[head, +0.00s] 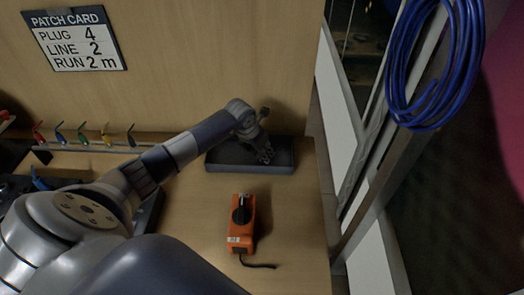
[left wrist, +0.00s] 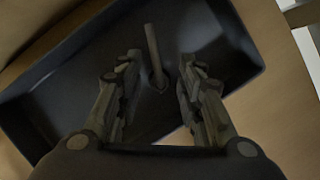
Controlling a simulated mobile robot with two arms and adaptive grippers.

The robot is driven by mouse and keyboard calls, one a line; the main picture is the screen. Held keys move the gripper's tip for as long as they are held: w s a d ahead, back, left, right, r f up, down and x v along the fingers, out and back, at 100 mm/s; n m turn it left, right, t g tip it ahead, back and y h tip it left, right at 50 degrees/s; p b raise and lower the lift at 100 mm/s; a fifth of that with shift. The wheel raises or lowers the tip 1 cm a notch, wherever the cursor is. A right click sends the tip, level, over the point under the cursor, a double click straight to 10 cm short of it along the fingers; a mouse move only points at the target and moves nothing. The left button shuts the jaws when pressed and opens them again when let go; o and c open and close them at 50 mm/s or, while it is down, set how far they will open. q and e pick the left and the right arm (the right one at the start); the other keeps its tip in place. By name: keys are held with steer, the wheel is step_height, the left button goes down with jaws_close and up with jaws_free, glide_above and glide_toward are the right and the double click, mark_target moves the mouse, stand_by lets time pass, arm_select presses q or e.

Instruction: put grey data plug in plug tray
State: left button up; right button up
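The plug tray (head: 225,167) is a dark, shallow rectangular tray at the back of the bench, near the right-hand panel. My left gripper (head: 265,156) is over its right part, pointing down. In the left wrist view the left gripper (left wrist: 158,90) has its two fingers apart. A thin grey piece, which looks like the grey data plug (left wrist: 153,52), shows between the fingers over the tray floor (left wrist: 60,100), with a gap on each side. Its lower end seems to meet the floor, but I cannot tell for sure. My right gripper is not in view.
An orange device (head: 241,222) with a short black lead lies in front of the tray. A rack with several coloured plugs (head: 83,136) is at the left. A patch card (head: 75,40) hangs on the back wall. A blue cable coil (head: 433,115) hangs at the right.

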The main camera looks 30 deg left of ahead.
arm_select(q)
steer(key=shift+r, duration=0.1)
steer(key=shift+r, duration=0.15)
steer(key=b+v, duration=0.2)
steer(key=v, duration=0.9)
steer(key=shift+s+r+b, duration=0.25)
steer(key=shift+r+b, duration=0.1)
steer(key=shift+f, duration=0.1)
stand_by(0.5)
